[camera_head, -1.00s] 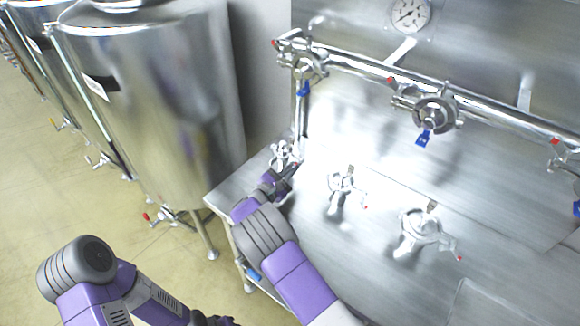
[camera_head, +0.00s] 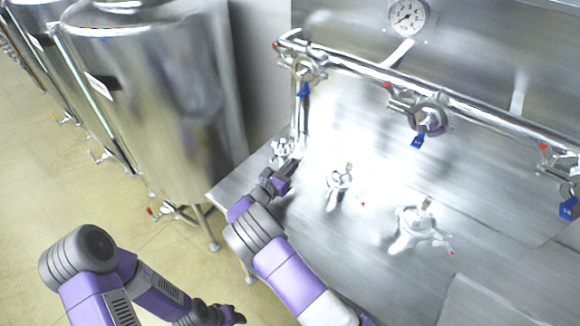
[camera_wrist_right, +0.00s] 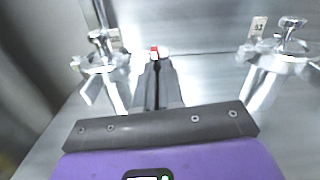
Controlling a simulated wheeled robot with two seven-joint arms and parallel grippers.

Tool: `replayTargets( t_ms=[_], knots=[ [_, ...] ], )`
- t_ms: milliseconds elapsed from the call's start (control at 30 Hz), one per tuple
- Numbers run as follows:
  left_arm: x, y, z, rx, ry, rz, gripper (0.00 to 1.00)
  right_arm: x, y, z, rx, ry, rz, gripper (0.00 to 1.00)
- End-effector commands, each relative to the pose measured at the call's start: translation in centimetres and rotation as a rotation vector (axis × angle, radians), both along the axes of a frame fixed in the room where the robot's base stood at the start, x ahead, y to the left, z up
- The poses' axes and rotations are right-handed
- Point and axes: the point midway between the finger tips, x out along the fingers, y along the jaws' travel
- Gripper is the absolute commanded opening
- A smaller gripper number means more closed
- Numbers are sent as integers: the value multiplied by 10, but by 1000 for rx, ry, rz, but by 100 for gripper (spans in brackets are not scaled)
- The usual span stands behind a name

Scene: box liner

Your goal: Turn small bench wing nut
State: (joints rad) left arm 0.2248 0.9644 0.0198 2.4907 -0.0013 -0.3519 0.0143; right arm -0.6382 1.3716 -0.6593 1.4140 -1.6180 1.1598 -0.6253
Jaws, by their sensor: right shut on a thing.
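The small bench fitting at the left (camera_head: 281,150) is a shiny metal clamp standing on the steel bench; it also shows at left in the right wrist view (camera_wrist_right: 104,62). A red-tipped end, seemingly its wing nut (camera_wrist_right: 154,50), sticks out to the right. My right gripper (camera_head: 295,161) is beside this fitting, shut on that end; its dark fingers (camera_wrist_right: 157,72) are close together in the wrist view. The wing part itself is mostly hidden by the fingers. My left gripper (camera_head: 236,316) hangs low at the bottom edge, away from the bench; its jaws are too unclear to read.
Two similar clamp fittings, in the middle (camera_head: 340,182) and at right (camera_head: 412,225), stand on the bench (camera_head: 350,270). A pipe (camera_head: 370,68) with blue-handled valves runs behind, under a gauge (camera_head: 407,17). A large steel tank (camera_head: 150,100) stands left.

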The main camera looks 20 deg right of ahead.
Motion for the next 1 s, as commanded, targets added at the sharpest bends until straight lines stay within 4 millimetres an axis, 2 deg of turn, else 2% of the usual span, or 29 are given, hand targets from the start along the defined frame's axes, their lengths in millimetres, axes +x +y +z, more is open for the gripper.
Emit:
replayTargets(
  t_ms=[367,400,567,833,1000],
  knots=[
    [0,0,0,0,0,0,43,0,0,-1,-2,5,1,0],
    [0,0,0,0,0,0,43,0,0,-1,-2,5,1,10],
    [0,0,0,0,0,0,43,0,0,-1,-2,4,0,33],
    [0,0,0,0,0,0,43,-1,1,0,-2,3,1,33],
    [0,0,1,0,0,0,43,-11,15,0,-4,4,3,33]
  ],
)
